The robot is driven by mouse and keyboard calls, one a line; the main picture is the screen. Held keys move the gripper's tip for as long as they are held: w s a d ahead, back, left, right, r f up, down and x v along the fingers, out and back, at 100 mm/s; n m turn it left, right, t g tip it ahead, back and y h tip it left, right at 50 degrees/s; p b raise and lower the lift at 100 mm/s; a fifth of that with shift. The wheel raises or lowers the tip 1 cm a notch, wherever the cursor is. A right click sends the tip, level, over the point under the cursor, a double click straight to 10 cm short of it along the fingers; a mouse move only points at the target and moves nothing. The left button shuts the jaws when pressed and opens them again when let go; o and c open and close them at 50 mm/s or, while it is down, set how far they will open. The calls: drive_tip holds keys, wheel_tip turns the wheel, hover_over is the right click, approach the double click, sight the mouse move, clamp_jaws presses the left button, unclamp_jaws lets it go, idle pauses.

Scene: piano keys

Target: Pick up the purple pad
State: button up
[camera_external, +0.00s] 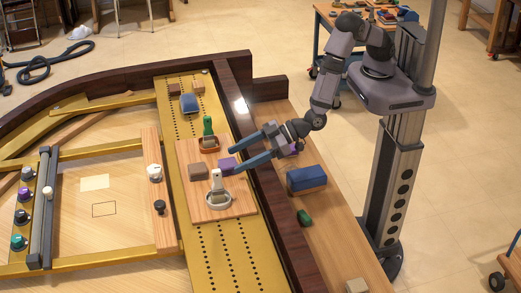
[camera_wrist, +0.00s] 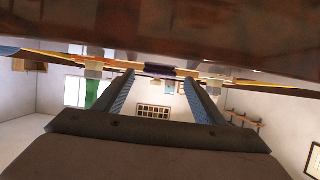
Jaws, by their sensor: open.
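The purple pad (camera_external: 227,164) is a small block on the wooden board (camera_external: 236,208) in the external view. My gripper (camera_external: 233,160) reaches in from the right, low over the dark wooden rim, with its two blue fingers spread. The fingertips are near the pad, one on its far side and one on its near side. In the wrist view, the purple pad (camera_wrist: 160,71) shows as a thin dark purple strip between the fingertips of my gripper (camera_wrist: 158,75). I cannot tell whether either finger touches it.
A green-handled tool (camera_external: 208,127), a grey-brown block (camera_external: 198,172) and a grey ring with an upright handle (camera_external: 217,200) stand close around the pad. The dark rim (camera_external: 267,186) runs under my fingers. A blue box (camera_external: 307,181) sits on the ledge to the right.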

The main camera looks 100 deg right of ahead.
sight(230, 162)
drive_tip(key=shift+p+x, duration=1.1)
drive_tip(key=shift+x, duration=1.35)
drive_tip(key=shift+f, duration=0.1)
drive_tip(key=shift+c, duration=0.6)
drive_tip(key=c, duration=1)
